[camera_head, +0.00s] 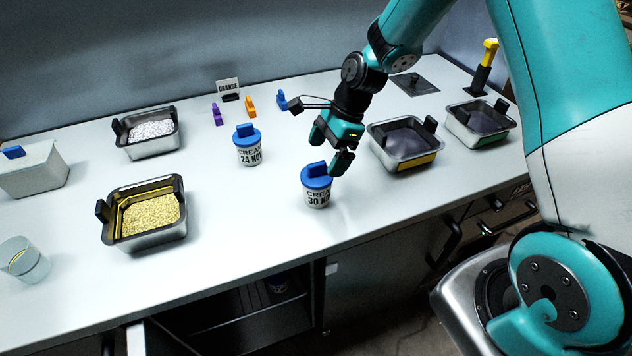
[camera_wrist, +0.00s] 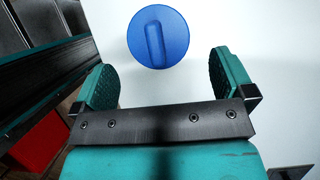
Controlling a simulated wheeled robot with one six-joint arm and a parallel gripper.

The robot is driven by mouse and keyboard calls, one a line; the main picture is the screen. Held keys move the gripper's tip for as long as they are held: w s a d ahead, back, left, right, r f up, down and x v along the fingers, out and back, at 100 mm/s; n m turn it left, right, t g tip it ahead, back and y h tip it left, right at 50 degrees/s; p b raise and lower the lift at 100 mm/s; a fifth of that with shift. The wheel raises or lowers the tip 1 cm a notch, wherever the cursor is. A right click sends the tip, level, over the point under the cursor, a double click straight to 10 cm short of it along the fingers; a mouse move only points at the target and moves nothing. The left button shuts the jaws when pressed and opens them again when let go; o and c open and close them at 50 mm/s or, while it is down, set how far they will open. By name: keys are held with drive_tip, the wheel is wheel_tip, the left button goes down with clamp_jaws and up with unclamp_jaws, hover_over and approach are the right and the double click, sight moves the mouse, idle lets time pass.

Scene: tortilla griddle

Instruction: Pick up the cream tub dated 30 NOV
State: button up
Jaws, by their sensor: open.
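The cream tub dated 30 NOV (camera_head: 317,190) stands upright near the front edge of the counter, white with a blue lid. In the wrist view its round blue lid (camera_wrist: 158,37) with a raised grip bar shows from above, just beyond my fingertips. My gripper (camera_head: 341,158) is open and empty, close above and to the right of the tub. In the wrist view the two teal fingers (camera_wrist: 166,78) are spread apart, with the lid ahead of the gap between them. A second cream tub (camera_head: 249,148), dated 24 NOV, stands behind and to the left.
Metal pans with yellow grains (camera_head: 150,222) and white pieces (camera_head: 151,130) are at left. Two more pans (camera_head: 405,160) (camera_head: 478,135) are at right. Small clips (camera_head: 250,107) and an ORANGE sign (camera_head: 228,86) stand at the back. The counter between the tubs is clear.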

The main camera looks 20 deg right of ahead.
sight(316, 174)
drive_tip(key=shift+p+x, duration=1.05)
drive_tip(key=shift+x, duration=1.9)
drive_tip(key=shift+s+a+r, duration=0.1)
drive_tip(key=shift+s+a, duration=0.05)
drive_tip(key=c, duration=1)
